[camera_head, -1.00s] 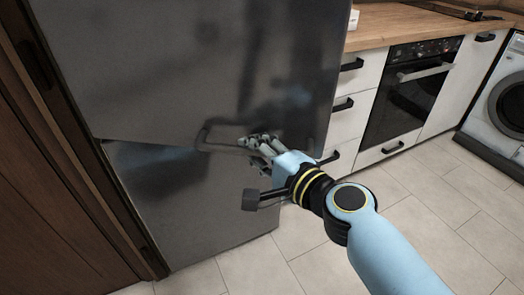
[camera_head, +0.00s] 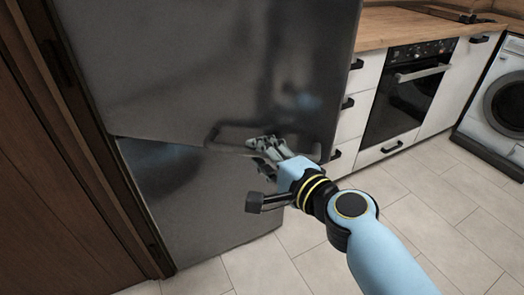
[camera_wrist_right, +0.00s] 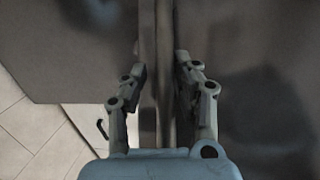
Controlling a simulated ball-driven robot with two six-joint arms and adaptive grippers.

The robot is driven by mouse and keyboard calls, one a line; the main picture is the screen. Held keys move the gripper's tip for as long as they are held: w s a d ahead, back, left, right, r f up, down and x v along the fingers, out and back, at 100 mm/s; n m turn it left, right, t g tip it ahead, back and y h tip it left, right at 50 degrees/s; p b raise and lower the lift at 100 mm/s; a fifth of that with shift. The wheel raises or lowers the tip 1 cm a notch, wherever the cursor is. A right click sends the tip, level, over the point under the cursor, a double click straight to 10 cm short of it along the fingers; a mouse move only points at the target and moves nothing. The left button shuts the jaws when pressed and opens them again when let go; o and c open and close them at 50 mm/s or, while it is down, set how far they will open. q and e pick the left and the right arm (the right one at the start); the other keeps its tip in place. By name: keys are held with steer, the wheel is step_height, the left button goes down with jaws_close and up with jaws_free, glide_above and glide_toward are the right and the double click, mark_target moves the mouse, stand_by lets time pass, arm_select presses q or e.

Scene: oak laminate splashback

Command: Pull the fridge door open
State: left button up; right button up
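The dark grey fridge has an upper door (camera_head: 190,65) and a lower door (camera_head: 190,205). The upper door's right end stands out past the lower door, so it looks ajar. A long bar handle (camera_head: 228,126) runs along its lower edge. My right gripper (camera_head: 262,150) is at the middle of this handle. My left gripper is not in view.
Brown wood panelling (camera_head: 60,190) stands close at the left. White drawers (camera_head: 350,120), an oven (camera_head: 405,100) and a washing machine (camera_head: 500,105) line the right side under a wooden counter (camera_head: 400,28). The tiled floor (camera_head: 270,265) in front is clear.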

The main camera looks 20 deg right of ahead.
steer(key=shift+o, duration=0.8)
steer(key=shift+r, duration=0.15)
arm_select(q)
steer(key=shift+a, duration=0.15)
arm_select(e)
steer(key=v, duration=1.2)
